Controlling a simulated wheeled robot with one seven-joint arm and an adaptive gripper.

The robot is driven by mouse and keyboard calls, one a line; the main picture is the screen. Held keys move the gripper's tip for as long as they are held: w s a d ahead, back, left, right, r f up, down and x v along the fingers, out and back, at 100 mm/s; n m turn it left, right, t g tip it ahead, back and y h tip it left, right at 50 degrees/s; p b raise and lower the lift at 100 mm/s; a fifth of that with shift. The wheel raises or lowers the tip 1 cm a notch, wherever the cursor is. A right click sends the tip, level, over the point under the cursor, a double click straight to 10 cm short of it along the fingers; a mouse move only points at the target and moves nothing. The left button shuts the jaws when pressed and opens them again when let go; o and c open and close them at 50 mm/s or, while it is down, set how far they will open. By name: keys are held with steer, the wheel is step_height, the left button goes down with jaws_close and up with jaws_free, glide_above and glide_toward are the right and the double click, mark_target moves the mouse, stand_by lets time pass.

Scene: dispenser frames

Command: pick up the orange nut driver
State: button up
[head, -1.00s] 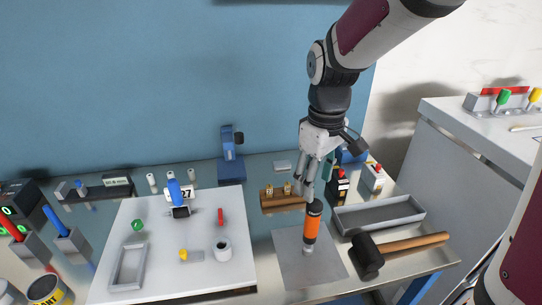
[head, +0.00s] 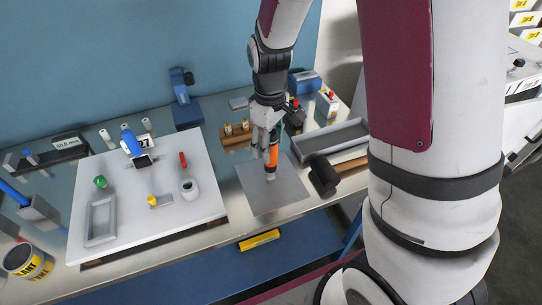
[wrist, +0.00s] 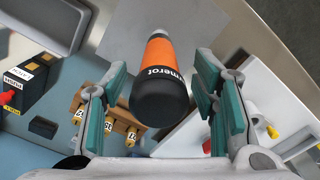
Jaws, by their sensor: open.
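The orange nut driver (head: 271,158) stands upright on a grey square mat (head: 285,193) on the bench. It has an orange handle with a black cap. My gripper (head: 267,150) is above and around its upper part in the head view. In the wrist view the nut driver (wrist: 158,75) lies between my gripper's (wrist: 160,100) two teal-padded fingers. There is a visible gap on each side, so the fingers are open and not holding it.
A black-headed mallet (head: 323,175) and a grey tray (head: 332,139) are just right of the mat. A wooden block (head: 237,134) with small brass pieces stands behind left. A white board (head: 150,205) with small items lies to the left.

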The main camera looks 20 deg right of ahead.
steer(key=shift+f, duration=1.7)
jaws_close()
steer(key=shift+r, duration=0.1)
